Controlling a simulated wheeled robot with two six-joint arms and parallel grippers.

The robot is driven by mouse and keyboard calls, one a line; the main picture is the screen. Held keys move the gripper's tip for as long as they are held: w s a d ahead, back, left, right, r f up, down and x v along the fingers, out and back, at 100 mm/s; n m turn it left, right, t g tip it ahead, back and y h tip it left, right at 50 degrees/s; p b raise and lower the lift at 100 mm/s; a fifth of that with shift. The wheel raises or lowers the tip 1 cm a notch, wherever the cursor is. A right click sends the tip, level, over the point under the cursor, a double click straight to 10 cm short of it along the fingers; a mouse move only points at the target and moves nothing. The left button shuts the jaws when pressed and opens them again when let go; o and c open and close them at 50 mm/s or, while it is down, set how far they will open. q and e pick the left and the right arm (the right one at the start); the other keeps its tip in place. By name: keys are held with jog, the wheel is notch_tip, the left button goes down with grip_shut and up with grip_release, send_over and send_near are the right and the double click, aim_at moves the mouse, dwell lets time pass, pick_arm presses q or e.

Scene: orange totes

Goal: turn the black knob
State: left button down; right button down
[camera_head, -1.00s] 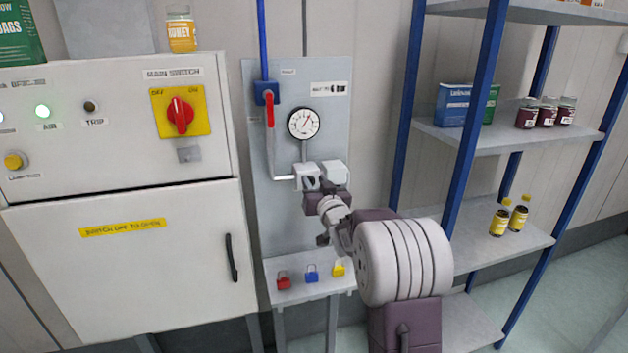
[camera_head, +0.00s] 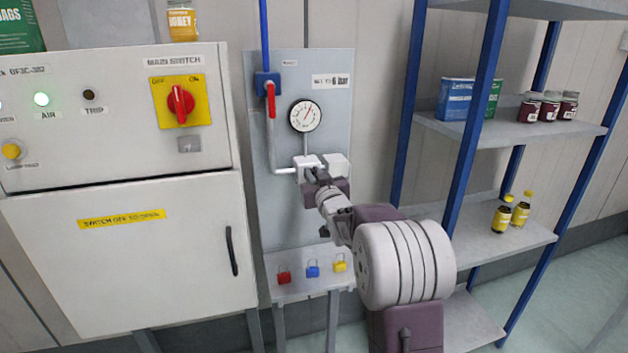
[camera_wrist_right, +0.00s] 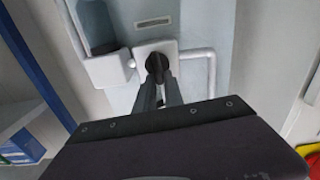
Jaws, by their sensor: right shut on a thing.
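The black knob (camera_wrist_right: 157,66) shows in the right wrist view, on the front of a small white block (camera_wrist_right: 178,47) set in a grey pipe. My right gripper (camera_wrist_right: 159,86) is shut on the knob, with a finger on each side of it. In the head view my right gripper (camera_head: 314,175) reaches the white block (camera_head: 304,161) below the round gauge (camera_head: 305,115) and hides the knob. The gauge needle points up and to the right. My left gripper is in neither view.
A red lever valve (camera_head: 270,98) sits on the panel (camera_head: 329,217) left of the gauge. Red, blue (camera_head: 312,268) and yellow padlocks stand on a ledge below. A white cabinet (camera_head: 150,271) is at left; a blue-post shelf (camera_head: 463,130) is at right.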

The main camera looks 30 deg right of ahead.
jog(key=c, duration=1.4)
grip_release()
jog(key=shift+c, duration=0.2)
jog(key=shift+f, duration=0.1)
jog(key=shift+w, duration=0.1)
jog(key=b+v, duration=0.1)
jog(key=v, duration=0.8)
jog(key=shift+d, duration=0.1)
